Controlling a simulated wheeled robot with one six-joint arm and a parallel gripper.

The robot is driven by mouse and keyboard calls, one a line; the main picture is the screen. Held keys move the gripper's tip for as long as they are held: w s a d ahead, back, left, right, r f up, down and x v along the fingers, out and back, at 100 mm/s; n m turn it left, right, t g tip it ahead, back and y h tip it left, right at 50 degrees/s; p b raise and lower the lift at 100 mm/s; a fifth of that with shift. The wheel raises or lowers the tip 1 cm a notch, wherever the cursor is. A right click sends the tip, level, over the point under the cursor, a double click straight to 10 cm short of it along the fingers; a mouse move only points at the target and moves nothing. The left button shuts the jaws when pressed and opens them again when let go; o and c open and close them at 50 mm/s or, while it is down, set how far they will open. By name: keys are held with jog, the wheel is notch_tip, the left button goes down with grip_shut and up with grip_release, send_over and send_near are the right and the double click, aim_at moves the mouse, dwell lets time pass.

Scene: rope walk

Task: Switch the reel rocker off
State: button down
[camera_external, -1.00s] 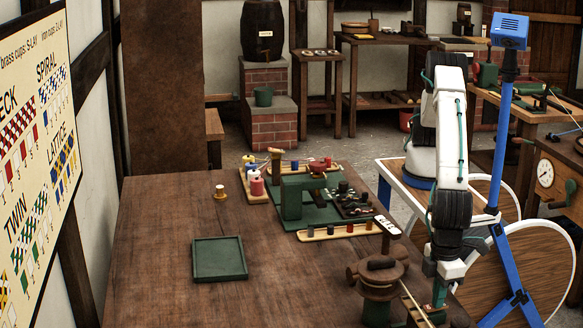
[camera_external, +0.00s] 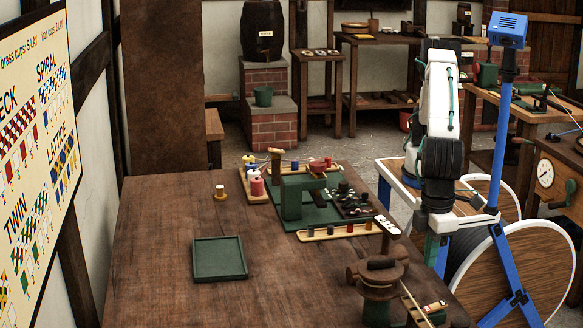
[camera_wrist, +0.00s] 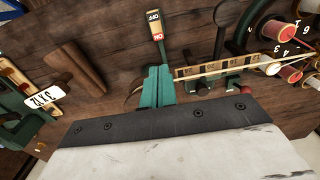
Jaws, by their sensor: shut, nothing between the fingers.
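The reel rocker (camera_wrist: 155,25) is a small narrow switch plate on the dark wooden table, seen in the wrist view just beyond my fingertips. Which end is pressed down I cannot tell. In the external view a small red-and-white marked piece at the table's front right edge (camera_external: 434,307) seems to be it. My gripper (camera_wrist: 157,72) has green fingers, shut together and empty, short of the ON end in the picture. In the external view my gripper (camera_external: 437,260) hangs above the table's right edge, apart from the rocker.
A brown wooden reel (camera_external: 380,270) with a white sign stands left of my gripper. A green tray (camera_external: 219,258) lies at mid-table. A green stand (camera_external: 300,195) and thread spools are farther back. In the wrist view, a numbered strip (camera_wrist: 222,68) lies right of my fingers.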

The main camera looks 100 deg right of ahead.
aim_at(440, 303)
jog(key=shift+w+r, duration=0.2)
jog(key=shift+r, duration=0.45)
jog(key=shift+w+r, duration=0.15)
jog(key=shift+r, duration=0.5)
jog(key=shift+g, duration=0.3)
jog(key=shift+s+r+g, duration=0.15)
jog(key=shift+s+g, duration=0.4)
jog(key=shift+g, duration=0.55)
jog(key=x, duration=1.4)
